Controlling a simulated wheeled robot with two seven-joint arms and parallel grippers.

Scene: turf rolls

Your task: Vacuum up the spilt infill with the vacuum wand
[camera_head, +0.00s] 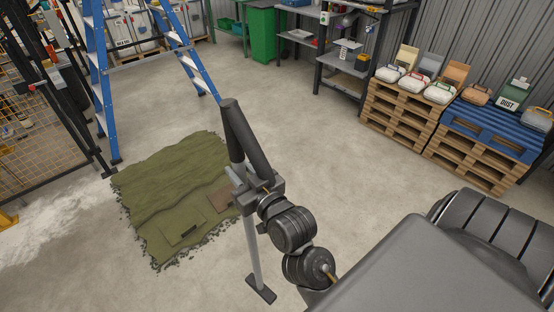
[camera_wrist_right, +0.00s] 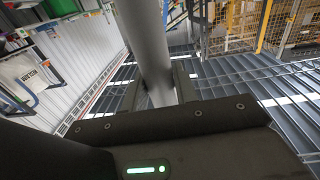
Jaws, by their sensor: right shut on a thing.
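My right gripper (camera_head: 258,186) is shut around the vacuum wand's grey tube (camera_head: 253,238). The wand stands nearly upright, with its dark flat nozzle (camera_head: 261,290) at or close to the concrete floor, to the right of the green turf mat. A thick dark bent piece (camera_head: 245,135) tops the wand. In the right wrist view the tube (camera_wrist_right: 145,40) runs between the fingers (camera_wrist_right: 158,92). A pale powdery spill (camera_head: 50,218) lies on the floor at the left, and dark crumbs fringe the turf (camera_head: 160,190). I cannot tell which is the infill. My left gripper is out of view.
A blue stepladder (camera_head: 110,85) and a mesh fence (camera_head: 35,140) stand at the left. Pallets (camera_head: 400,110) with bags and a blue pallet (camera_head: 490,120) are at the right. Shelving and a green bin (camera_head: 262,35) are behind. The middle floor is clear.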

